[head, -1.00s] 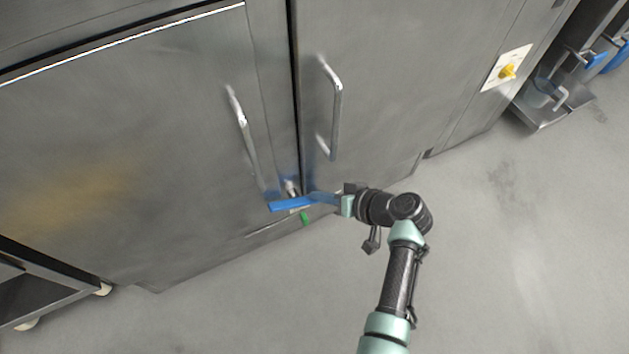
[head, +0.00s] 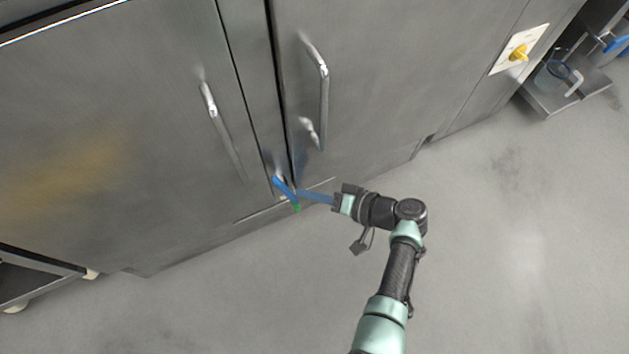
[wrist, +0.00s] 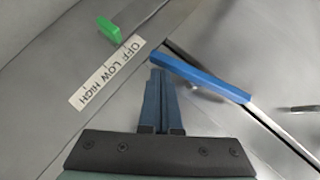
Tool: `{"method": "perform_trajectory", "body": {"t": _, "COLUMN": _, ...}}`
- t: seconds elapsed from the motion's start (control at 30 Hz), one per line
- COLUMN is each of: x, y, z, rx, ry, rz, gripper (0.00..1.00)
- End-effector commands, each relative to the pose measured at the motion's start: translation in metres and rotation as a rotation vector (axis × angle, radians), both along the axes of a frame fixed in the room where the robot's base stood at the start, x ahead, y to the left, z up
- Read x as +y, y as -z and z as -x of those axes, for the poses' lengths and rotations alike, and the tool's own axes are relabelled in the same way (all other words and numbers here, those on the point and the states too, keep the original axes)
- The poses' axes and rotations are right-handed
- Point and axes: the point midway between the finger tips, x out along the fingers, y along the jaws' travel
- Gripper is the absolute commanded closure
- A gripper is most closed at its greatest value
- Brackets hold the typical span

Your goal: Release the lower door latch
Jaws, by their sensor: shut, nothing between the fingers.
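The lower door latch is a blue lever (head: 282,186) low on the steel front, near the seam between the two doors. In the head view it slants from upper left to lower right. In the wrist view the blue lever (wrist: 205,79) crosses just ahead of my fingers. My gripper (head: 302,196) is shut and empty, its blue fingers reaching left toward the lever's lower end. In the wrist view the gripper (wrist: 158,74) has its fingertips right by the lever's left end; I cannot tell whether they touch. The latch's pivot is hard to make out.
A green knob (wrist: 109,29) sits by an OFF LOW HIGH label (wrist: 107,74), close to my fingertips. Left (head: 222,132) and right (head: 322,90) door handles stand out above. A yellow switch (head: 518,53) is at upper right. The floor (head: 510,240) is clear in front.

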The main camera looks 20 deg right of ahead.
Motion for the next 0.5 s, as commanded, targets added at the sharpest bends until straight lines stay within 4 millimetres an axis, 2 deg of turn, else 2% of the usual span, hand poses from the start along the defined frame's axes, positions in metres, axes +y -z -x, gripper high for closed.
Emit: {"method": "perform_trajectory", "body": {"t": 0.5, "x": -0.001, "y": -0.017, "z": 0.0, "rx": -0.001, "ry": 0.0, "rz": 0.002, "gripper": 1.0}}
